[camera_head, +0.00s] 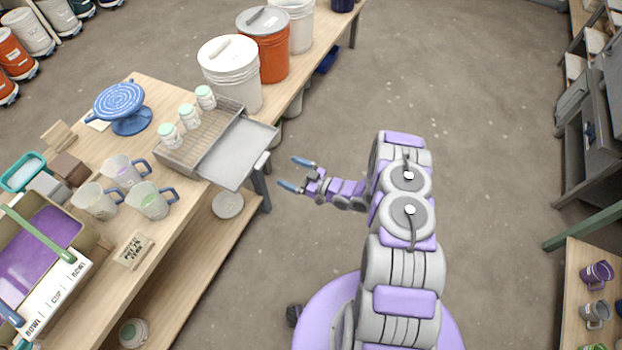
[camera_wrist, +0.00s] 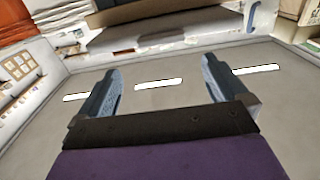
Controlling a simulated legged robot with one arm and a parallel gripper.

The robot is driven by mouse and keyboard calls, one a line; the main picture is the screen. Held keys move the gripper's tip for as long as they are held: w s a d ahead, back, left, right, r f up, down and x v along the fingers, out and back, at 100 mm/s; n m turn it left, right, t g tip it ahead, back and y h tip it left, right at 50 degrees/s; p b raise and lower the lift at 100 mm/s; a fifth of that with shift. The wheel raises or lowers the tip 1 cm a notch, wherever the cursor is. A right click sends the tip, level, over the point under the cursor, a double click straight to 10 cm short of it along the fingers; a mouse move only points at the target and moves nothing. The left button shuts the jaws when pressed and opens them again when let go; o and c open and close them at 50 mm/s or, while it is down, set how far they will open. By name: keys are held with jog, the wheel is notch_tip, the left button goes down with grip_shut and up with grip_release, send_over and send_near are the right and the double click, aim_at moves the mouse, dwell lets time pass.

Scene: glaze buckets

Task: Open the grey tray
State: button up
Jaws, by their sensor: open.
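The grey tray (camera_head: 235,155) is a flat metal drawer that extends out of a low wire-topped housing (camera_head: 190,145) and past the table's edge. A light handle (camera_head: 262,162) is on its outer edge. My gripper (camera_head: 294,174) is to the right of the handle, apart from it, over the floor. Its two blue-grey fingers are spread with nothing between them. The fingers also show in the wrist view (camera_wrist: 160,72), where I cannot make out the tray. The tray's inner end is hidden under the wire top.
Several small jars with green lids, including one jar (camera_head: 189,117), stand on the housing. White (camera_head: 232,85) and orange (camera_head: 270,55) buckets are behind it. A blue turntable (camera_head: 125,120) and mugs (camera_head: 150,202) are on the left. The floor (camera_head: 320,100) around my gripper is clear.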

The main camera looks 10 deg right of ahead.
jog(key=v, duration=0.7)
jog(key=shift+s+p, duration=0.15)
jog(key=shift+p, duration=0.15)
jog(key=shift+d, duration=0.15)
